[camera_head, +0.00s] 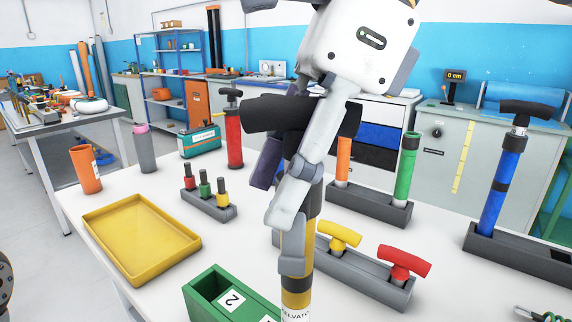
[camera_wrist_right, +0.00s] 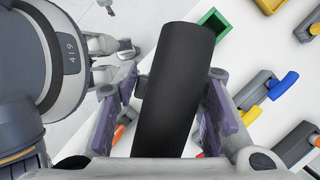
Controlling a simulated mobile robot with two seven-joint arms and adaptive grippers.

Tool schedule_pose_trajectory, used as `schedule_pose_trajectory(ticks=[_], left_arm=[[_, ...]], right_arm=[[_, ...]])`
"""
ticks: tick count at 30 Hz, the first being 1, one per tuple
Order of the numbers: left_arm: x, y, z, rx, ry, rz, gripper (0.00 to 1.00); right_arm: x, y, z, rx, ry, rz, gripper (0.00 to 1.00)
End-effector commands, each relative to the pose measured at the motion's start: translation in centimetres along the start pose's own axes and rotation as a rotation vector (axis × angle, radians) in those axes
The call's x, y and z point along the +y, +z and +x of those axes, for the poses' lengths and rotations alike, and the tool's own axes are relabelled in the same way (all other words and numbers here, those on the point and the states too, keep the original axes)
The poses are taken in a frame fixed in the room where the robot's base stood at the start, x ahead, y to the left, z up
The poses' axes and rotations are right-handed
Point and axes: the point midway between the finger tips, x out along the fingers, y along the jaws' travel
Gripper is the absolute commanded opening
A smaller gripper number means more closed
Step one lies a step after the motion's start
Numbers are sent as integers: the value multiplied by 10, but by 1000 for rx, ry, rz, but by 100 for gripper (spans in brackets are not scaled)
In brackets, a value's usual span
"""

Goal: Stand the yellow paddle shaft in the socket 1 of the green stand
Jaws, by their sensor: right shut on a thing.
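My right gripper (camera_head: 285,215) is shut on the yellow paddle shaft (camera_head: 297,283) and holds it near upright. Its black crosswise handle (camera_head: 265,114) is at the top. The lower yellow part has a dark band and a partly readable label, and its bottom end is out of view. In the wrist view the black handle (camera_wrist_right: 172,90) stands between the purple finger pads. The green stand (camera_head: 204,292) is at the bottom edge, left of the shaft, with a "2" label by an open socket. It also shows in the wrist view (camera_wrist_right: 205,36). Socket 1 cannot be made out.
A yellow tray (camera_head: 140,238) lies left of the green stand. A grey holder (camera_head: 352,262) with yellow and red handles is just right of the shaft. Further back stand a grey rack (camera_head: 370,204) and a blue pump (camera_head: 500,190). An orange cup (camera_head: 85,168) is far left.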

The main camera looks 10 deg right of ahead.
Motion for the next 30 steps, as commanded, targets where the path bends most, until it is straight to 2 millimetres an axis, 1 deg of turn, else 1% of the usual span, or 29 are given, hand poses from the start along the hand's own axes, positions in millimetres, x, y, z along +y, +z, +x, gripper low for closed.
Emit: schedule_pose_trajectory(ticks=[30], left_arm=[[0,0,0,0,0,0,48]], right_arm=[[-1,-10,23,-1,0,0,4]])
